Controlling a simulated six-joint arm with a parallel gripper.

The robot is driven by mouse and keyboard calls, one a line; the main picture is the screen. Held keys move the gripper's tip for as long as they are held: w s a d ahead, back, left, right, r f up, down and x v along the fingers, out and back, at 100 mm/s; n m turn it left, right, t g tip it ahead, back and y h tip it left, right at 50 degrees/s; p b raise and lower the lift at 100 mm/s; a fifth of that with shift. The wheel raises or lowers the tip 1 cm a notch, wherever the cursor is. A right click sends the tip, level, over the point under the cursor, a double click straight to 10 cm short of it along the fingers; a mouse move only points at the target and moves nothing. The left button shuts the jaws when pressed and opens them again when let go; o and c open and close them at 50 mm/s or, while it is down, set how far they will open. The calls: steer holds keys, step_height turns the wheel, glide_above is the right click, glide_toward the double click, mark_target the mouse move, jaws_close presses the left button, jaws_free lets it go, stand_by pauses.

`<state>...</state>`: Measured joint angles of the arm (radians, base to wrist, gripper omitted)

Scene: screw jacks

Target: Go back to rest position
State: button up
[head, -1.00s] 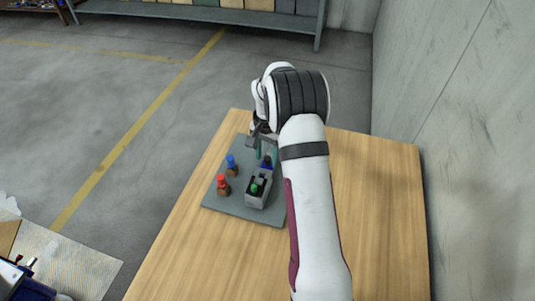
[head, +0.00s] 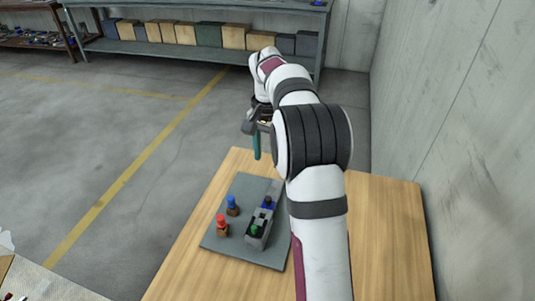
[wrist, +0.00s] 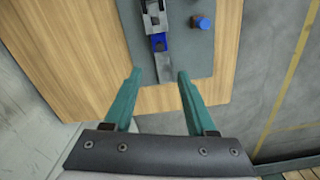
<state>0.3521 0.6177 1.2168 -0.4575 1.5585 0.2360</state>
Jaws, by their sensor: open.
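My gripper (head: 257,145) is raised above the far side of the table in the head view, pointing down, with nothing between its fingers. In the wrist view its two teal fingers (wrist: 160,75) are spread apart over the far edge of the grey board. The grey board (head: 222,245) lies on the wooden table (head: 375,240). A grey block fixture (head: 257,233) stands on it with a green piece (head: 254,231) and a blue piece (head: 267,202). A red-topped piece (head: 221,224) and a blue-topped piece (head: 232,205) stand at its left.
A wall (head: 450,130) rises close along the table's right side. A shelf (head: 180,52) with several boxes stands far back. Open floor (head: 110,140) lies left of the table. A light surface with items (head: 40,283) is at the bottom left.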

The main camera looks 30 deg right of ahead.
stand_by(0.4)
steer(key=s+a+r+n, duration=0.3)
steer(key=s+a+r, duration=0.2)
steer(key=s+a, duration=0.5)
steer(key=s+a+f+n+y, duration=0.1)
steer(key=s+a, duration=0.4)
steer(key=s, duration=0.6)
steer(key=s+a+f+n, duration=0.2)
steer(key=s+a+f, duration=0.2)
steer(key=s, duration=0.7)
steer(key=shift+a+y, duration=0.4)
steer(key=shift+a, duration=0.05)
